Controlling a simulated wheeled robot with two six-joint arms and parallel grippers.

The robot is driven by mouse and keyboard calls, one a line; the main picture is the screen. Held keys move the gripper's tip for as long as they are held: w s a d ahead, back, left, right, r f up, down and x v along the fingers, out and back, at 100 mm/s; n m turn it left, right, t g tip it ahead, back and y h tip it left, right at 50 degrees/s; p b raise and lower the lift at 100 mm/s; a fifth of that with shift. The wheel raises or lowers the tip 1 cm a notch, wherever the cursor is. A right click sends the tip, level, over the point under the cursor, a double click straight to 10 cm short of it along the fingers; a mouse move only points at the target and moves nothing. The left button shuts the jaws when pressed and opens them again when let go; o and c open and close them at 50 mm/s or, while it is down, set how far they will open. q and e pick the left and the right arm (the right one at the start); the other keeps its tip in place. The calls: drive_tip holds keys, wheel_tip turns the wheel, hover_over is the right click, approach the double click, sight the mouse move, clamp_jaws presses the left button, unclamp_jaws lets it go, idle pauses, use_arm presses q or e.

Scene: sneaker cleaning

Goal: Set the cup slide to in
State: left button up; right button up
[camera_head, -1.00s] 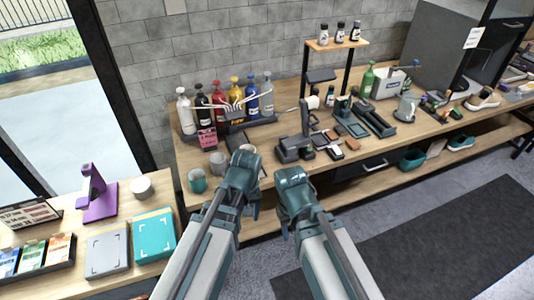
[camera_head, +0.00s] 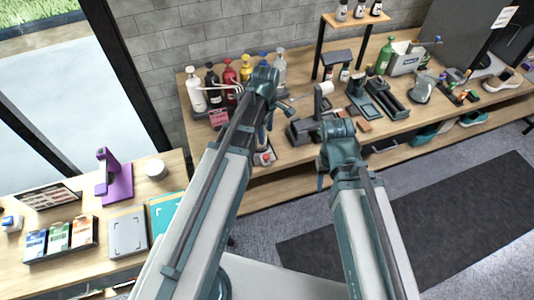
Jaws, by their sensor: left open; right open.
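I cannot make out a cup slide for certain. A small pale device with a red top (camera_head: 264,158) sits at the front edge of the workbench, partly hidden by my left arm. My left gripper (camera_head: 266,133) hangs just above and behind it, small and partly hidden by its own arm. It appears open, with nothing seen in it. My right gripper (camera_head: 322,170) is at the bench's front edge, right of that device, with its fingers mostly hidden by its wrist. No object shows in it.
Spray bottles (camera_head: 212,85) stand at the back left of the workbench. A dark grey machine (camera_head: 305,130) stands between the arms. A dark mat (camera_head: 440,220) lies on the floor.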

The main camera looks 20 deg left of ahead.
sight(266, 156)
use_arm(q)
wheel_tip(266, 156, down, 13)
drive_tip(key=b, duration=1.2)
drive_tip(key=shift+f+b, duration=0.1)
drive_tip(key=shift+b, duration=0.25)
clamp_jaws()
idle(0.5)
